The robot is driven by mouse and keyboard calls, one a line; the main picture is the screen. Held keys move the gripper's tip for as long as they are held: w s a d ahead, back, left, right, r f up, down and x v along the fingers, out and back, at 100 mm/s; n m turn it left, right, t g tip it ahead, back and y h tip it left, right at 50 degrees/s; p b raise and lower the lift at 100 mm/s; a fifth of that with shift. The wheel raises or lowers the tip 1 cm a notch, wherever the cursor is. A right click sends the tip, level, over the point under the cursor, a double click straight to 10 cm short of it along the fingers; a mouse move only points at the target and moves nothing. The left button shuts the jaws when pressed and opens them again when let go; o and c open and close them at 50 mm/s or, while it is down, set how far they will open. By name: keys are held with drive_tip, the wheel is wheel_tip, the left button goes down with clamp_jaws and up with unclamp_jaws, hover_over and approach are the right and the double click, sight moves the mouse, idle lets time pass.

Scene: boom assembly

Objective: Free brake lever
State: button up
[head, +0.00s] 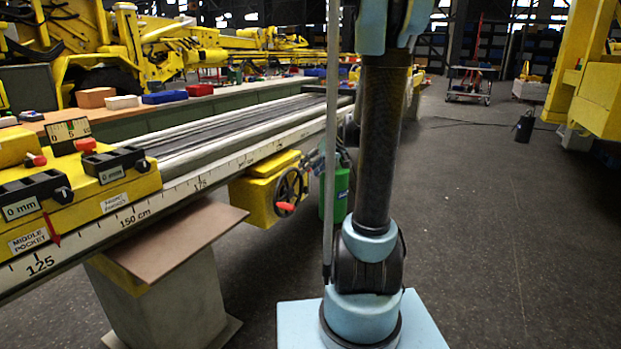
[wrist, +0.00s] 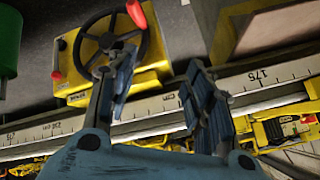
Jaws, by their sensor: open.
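A yellow box (head: 262,198) with a dark handwheel (head: 291,190) is mounted on the side of the long rail; the wheel has a red handle (head: 286,207). In the wrist view the handwheel (wrist: 112,42) lies beyond my left finger, with a red grip (wrist: 136,14) at its rim. The left finger partly covers the wheel. The head view does not show my fingers.
The white-scaled rail (head: 165,203) runs diagonally on grey pedestals (head: 165,290). Yellow carriages (head: 110,185) with red-tipped levers (head: 85,145) sit on it at left. A green canister (head: 337,190) stands beside the handwheel box.

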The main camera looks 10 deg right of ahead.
drive_tip(key=w+d+f+n+t+y, duration=0.1)
drive_tip(key=w+d+f+t+y, duration=0.15)
drive_tip(key=w, duration=0.65)
drive_tip(key=w+d+f+n+t+y, duration=0.1)
drive_tip(key=w+d+f, duration=0.25)
drive_tip(key=w, duration=0.65)
drive_tip(key=n+t+y, duration=0.2)
drive_tip(key=t, duration=0.3)
approach(309, 179)
drive_tip(key=s+d+r, duration=0.3)
drive_tip(key=s+d, duration=0.3)
drive_tip(key=x, duration=1.7)
drive_tip(key=shift+w, duration=0.3)
drive_tip(key=shift+a+f, duration=0.1)
